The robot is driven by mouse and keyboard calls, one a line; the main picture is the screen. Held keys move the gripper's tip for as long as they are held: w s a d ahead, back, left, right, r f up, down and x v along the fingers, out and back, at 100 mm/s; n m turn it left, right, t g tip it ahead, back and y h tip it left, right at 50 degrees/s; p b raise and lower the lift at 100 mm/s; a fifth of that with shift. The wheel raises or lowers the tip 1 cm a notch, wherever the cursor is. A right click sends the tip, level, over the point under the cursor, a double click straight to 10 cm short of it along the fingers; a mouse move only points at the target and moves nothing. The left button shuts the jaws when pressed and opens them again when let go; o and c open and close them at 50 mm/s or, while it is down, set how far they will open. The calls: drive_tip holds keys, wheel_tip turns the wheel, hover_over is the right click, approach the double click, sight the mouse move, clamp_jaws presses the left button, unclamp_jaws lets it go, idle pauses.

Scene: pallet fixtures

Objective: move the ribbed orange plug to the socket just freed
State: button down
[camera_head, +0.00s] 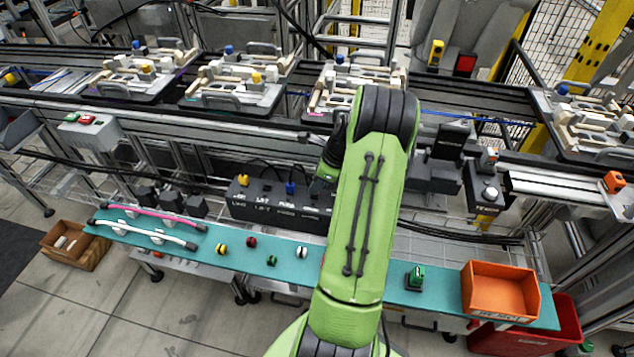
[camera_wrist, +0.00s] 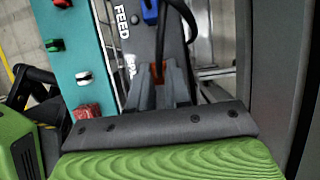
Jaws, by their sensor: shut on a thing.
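The orange plug (camera_wrist: 158,70) is between the fingertips of my gripper (camera_wrist: 160,86) in the wrist view, and the gripper is shut on it. Only a small part of the plug shows; its ribs cannot be made out. A black cable runs up near it. The dark socket box (camera_wrist: 128,45) lies directly at the plug; I cannot tell whether the plug is seated or above it. In the head view the socket box (camera_head: 250,207) carries a yellow plug (camera_head: 243,180) and a blue plug (camera_head: 291,188). My arm hides its right part, the gripper and the orange plug.
A teal shelf (camera_head: 185,250) runs in front of the box with small yellow, red, green and white pieces, pink and white handled bars, and a green item (camera_head: 415,277). An orange bin (camera_head: 500,290) stands at its right end. Conveyor fixtures (camera_head: 230,88) lie behind.

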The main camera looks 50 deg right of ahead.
drive_tip(key=shift+f, duration=0.45)
idle(0.3)
drive_tip(key=c, duration=1)
unclamp_jaws()
drive_tip(key=p+v, duration=0.5)
drive_tip(key=v, duration=1)
drive_tip(key=shift+r+p, duration=0.35)
drive_tip(key=shift+s+d, duration=0.1)
drive_tip(key=shift+s, duration=0.05)
